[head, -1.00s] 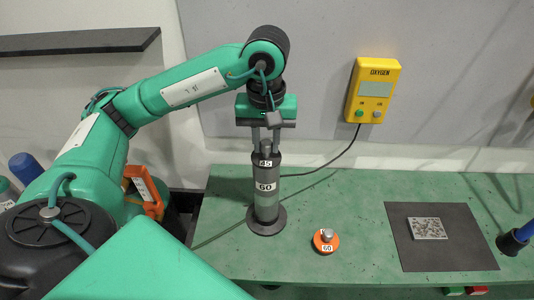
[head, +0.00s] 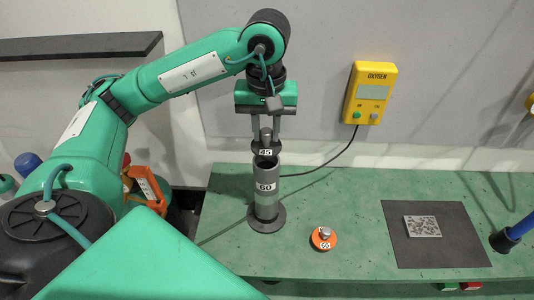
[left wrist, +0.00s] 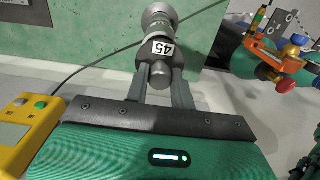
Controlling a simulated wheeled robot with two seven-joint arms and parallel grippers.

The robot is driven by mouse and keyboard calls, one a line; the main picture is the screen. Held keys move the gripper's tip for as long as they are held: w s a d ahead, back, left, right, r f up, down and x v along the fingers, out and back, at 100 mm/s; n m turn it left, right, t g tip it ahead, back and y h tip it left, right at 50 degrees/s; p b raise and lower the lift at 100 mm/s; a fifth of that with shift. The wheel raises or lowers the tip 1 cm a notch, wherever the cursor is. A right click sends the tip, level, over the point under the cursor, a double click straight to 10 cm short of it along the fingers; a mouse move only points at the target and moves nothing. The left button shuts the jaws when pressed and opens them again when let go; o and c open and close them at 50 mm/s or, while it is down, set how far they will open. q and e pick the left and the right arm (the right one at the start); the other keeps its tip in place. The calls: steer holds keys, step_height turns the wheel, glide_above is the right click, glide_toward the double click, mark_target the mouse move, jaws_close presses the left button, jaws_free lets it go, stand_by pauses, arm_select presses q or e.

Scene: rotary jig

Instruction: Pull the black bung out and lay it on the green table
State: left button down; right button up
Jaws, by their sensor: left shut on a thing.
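The dark bung (head: 265,151) with a "45" label is between the fingers of my left gripper (head: 265,136), which is shut on its knob. It is upright over the mouth of the grey tube (head: 266,197) labelled "60", which stands on a round foot on the green table (head: 365,205). The tube's dark mouth shows just under the bung; I cannot tell if the bung's lower end is fully clear. In the left wrist view the bung (left wrist: 161,52) shows between the fingers, with the tube beyond it. My right gripper is not in view.
An orange disc (head: 323,239) with a metal knob sits right of the tube. A dark mat (head: 460,249) with a speckled plate (head: 422,226) lies farther right. A yellow oxygen box (head: 369,94) hangs on the wall, its cable behind the tube. Bare green table lies between disc and mat.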

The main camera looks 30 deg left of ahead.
arm_select(q)
steer(key=shift+r+p, duration=0.85)
steer(key=shift+r, duration=0.55)
